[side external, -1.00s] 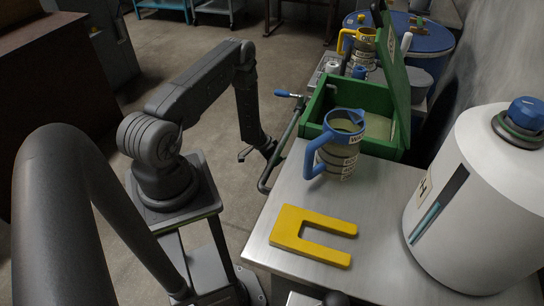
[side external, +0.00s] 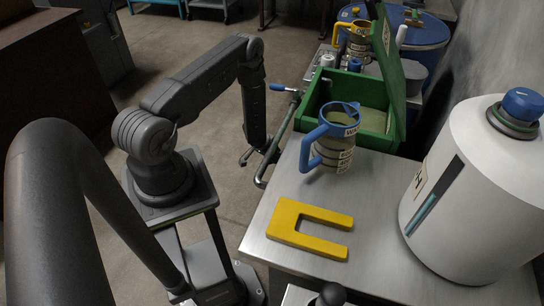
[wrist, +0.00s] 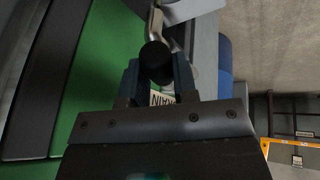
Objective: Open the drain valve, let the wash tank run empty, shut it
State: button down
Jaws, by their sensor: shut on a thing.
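In the wrist view my gripper (wrist: 156,74) is shut on a round black knob (wrist: 154,56) at the end of a metal lever (wrist: 156,22). A partly covered white label (wrist: 160,98), with a few letters showing, lies behind it, and a green wall (wrist: 103,75) is on the left. In the side view my gripper (side external: 249,158) is low beside the bench, left of the green tank (side external: 382,144), and the knob cannot be made out. The tank's lid is up, and pale liquid (side external: 374,121) shows inside; its depth is unclear.
A pipe (side external: 272,150) runs up the bench's left side to a blue-handled lever (side external: 285,87). A blue-handled jug (side external: 334,150), a yellow fork-shaped plate (side external: 279,226) and a white canister (side external: 463,210) stand or lie on the bench.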

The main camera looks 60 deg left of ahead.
jog(key=shift+w+r, duration=0.1)
jog(key=c, duration=0.9)
grip_release()
jog(key=v, duration=1.3)
jog(key=shift+s+r, duration=0.2)
jog(key=shift+r, duration=0.1)
jog(key=shift+c, duration=0.2)
